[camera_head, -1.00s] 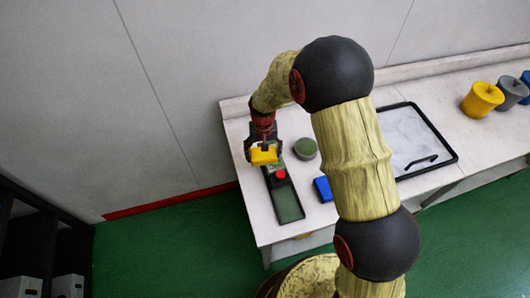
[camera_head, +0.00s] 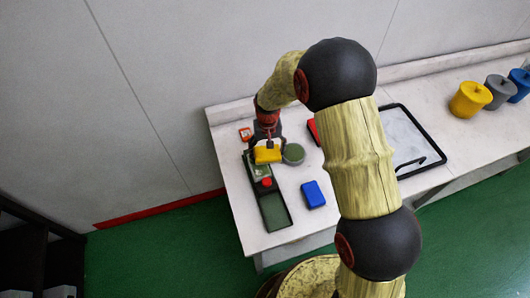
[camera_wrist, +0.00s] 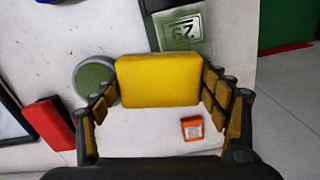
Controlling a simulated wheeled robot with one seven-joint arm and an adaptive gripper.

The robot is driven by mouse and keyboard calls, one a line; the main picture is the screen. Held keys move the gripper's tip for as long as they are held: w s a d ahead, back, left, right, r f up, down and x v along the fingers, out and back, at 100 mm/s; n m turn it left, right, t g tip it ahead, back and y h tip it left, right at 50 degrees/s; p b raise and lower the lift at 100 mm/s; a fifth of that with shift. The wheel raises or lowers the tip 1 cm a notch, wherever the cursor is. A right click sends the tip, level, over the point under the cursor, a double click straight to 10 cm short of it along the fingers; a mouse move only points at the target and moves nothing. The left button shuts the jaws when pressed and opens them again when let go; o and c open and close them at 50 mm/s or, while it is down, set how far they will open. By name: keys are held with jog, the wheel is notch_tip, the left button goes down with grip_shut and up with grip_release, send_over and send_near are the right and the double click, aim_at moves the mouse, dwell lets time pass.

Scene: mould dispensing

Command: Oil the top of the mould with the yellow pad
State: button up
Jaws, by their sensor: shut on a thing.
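My gripper (camera_head: 268,150) is shut on the yellow pad (camera_head: 268,155), which also shows between the fingers in the wrist view (camera_wrist: 158,80). The pad is held over the white table, between a long dark tray (camera_head: 274,212) and a round green dish (camera_head: 293,153). In the wrist view the dish (camera_wrist: 92,78) is left of the pad, partly hidden by the finger. A green plate with raised characters (camera_wrist: 183,28), seemingly the mould, lies beyond the pad at the top. In the head view its far end is partly hidden by my gripper. The pad's height above the table is unclear.
A red knob (camera_head: 267,182) sits on the tray. A blue block (camera_head: 313,194) lies to its right. A small orange box (camera_head: 245,134) and a red block (camera_wrist: 48,122) lie nearby. A black-framed board (camera_head: 444,155) and several lidded pots stand further right.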

jog(key=r, duration=0.1)
jog(key=r+p, duration=0.1)
jog(key=r, duration=0.1)
jog(key=shift+a, duration=0.3)
jog(key=shift+w+d+r+p, duration=0.15)
jog(key=shift+r+p, duration=0.25)
jog(key=shift+r, duration=0.3)
jog(key=shift+r+p, duration=0.85)
jog(key=shift+r, duration=0.75)
